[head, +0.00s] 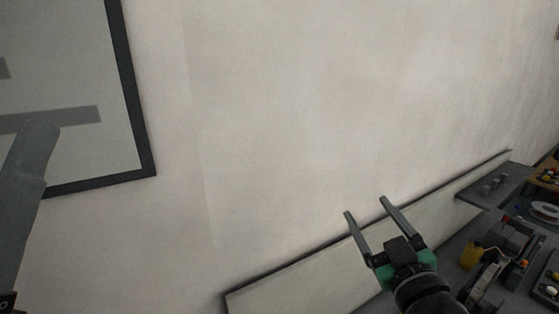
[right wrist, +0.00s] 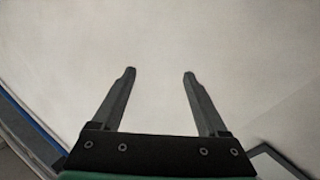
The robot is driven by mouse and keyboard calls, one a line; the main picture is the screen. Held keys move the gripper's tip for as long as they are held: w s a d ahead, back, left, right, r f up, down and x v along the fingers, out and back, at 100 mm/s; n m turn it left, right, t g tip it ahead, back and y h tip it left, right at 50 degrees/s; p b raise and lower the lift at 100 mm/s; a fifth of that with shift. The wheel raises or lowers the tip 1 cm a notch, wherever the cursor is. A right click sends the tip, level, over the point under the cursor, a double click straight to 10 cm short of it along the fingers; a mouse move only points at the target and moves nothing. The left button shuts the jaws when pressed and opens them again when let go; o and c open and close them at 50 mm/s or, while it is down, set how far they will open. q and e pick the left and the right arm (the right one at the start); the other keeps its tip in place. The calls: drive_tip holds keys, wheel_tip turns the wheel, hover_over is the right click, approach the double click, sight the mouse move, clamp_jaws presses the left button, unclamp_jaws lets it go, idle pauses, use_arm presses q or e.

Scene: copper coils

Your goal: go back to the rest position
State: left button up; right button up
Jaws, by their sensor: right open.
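My right gripper (head: 363,215) comes up from the lower part of the head view. Its two grey fingers are spread apart with nothing between them, in front of the pale wall. In the right wrist view the gripper (right wrist: 160,72) is also open and empty, against a plain pale surface. At the left edge of the head view a grey bar-like part (head: 28,180) with a dark bolt seems to belong to my left arm. Whether its jaws are open does not show.
A dark-framed panel (head: 148,165) is on the wall at upper left. A pale ledge (head: 290,290) runs along the wall's foot. The space around the right fingers looks clear.

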use_arm(q)
drive_tip(key=shift+o, duration=1.4)
use_arm(e)
drive_tip(key=s+d+r+m+t, duration=0.1)
drive_tip(key=s+r+m+t, duration=0.4)
drive_tip(key=s+r, duration=1.5)
drive_tip(key=shift+s+d+t, duration=0.2)
drive_tip(key=shift+s+t, duration=0.4)
drive_tip(key=shift+t, duration=1.1)
drive_tip(key=shift+r, duration=0.1)
